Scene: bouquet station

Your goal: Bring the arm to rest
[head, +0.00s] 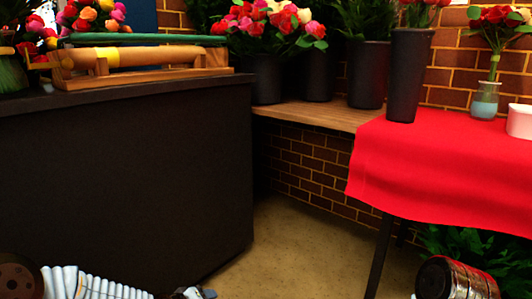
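My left arm comes in along the bottom left edge, with a white ribbed section. A small dark and grey piece at its end (193,293) may be part of my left gripper. It is cut off by the frame's lower edge, so its fingers cannot be made out. A dark and metallic section of my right arm shows at the bottom right; my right gripper is out of view. Neither arm's visible part has anything in it, and both are low, below the tabletops.
A dark counter (120,165) at left bears a wooden stand (150,76) with rolls. A red-clothed table (440,165) at right holds a black vase (408,75), a glass vase (484,100) and a white container (520,121). A wooden shelf (320,115) holds flower buckets. Floor (290,250) between is clear.

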